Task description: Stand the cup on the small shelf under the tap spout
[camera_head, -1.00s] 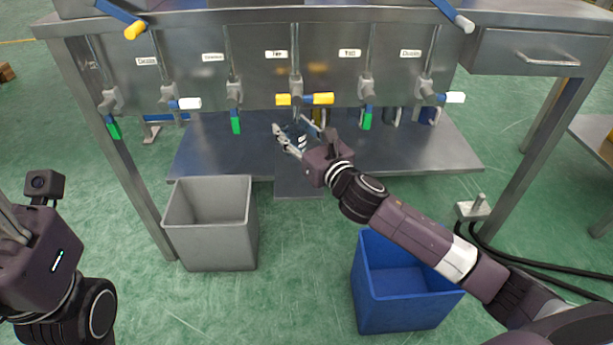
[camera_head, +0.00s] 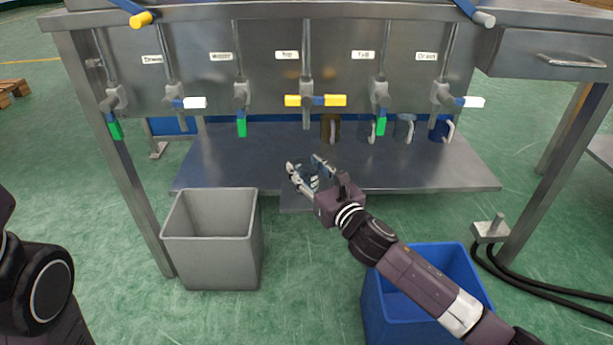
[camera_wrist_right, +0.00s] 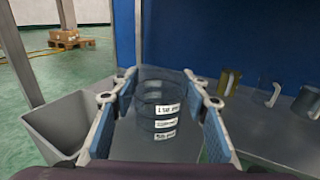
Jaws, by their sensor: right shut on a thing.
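My right gripper (camera_head: 316,172) is shut on a clear, see-through cup (camera_wrist_right: 158,98) with several white labels, which looks upright in the right wrist view. In the head view the fingers and wrist largely hide the cup. The gripper is below and in front of the middle tap (camera_head: 306,90), which has a yellow handle. The small shelf (camera_head: 293,203) juts out at the front of the wide lower shelf, below the gripper and partly hidden by it. I cannot tell whether the cup touches it. My left gripper's fingers are out of view; only part of my left arm shows.
Several mugs, including a brown one (camera_head: 330,128) and a blue one (camera_head: 440,130), stand at the back right of the lower shelf (camera_head: 240,165). A grey bin (camera_head: 210,250) and a blue bin (camera_head: 415,310) stand on the floor in front. Other taps flank the middle one.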

